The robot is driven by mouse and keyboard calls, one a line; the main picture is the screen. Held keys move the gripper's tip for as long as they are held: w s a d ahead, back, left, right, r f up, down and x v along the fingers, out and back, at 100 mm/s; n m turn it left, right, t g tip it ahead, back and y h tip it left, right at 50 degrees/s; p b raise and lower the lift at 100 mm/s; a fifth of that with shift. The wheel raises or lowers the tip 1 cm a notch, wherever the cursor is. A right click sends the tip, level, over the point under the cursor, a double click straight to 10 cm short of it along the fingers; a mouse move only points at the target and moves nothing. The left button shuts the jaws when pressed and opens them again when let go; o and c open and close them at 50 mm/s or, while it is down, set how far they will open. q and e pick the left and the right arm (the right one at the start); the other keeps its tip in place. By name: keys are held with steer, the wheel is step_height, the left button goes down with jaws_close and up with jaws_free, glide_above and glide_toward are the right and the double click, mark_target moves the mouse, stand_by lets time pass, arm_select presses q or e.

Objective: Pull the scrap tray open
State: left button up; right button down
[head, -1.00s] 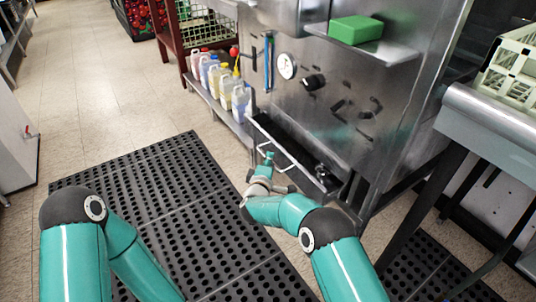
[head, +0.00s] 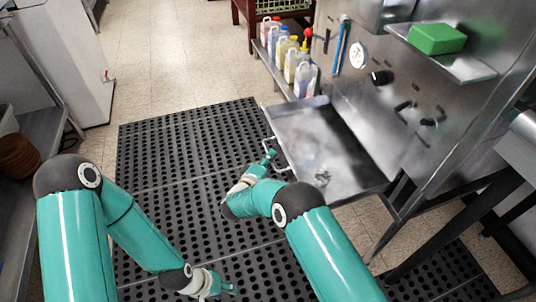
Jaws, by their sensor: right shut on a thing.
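The scrap tray (head: 310,130) is a shallow metal drawer, pulled well out from the front of the steel dish machine, with its inside floor showing. Its pale bar handle (head: 283,168) is on the tray's front edge. My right gripper (head: 271,154) is shut on the handle, its fingers partly covering the bar. My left gripper (head: 222,288) is low over the black mat, away from the tray; its fingers are too small to judge their opening.
Several jugs (head: 304,78) stand on a low shelf behind the tray. A green block (head: 436,39) lies on a steel ledge above. The perforated black mat (head: 190,150) in front of the tray is clear. A dark table leg (head: 455,225) stands at right.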

steer(key=shift+a+f, duration=0.2)
steer(key=shift+f, duration=0.05)
steer(key=c, duration=1.2)
jaws_free()
steer(key=shift+w, duration=0.15)
steer(key=shift+r, duration=0.1)
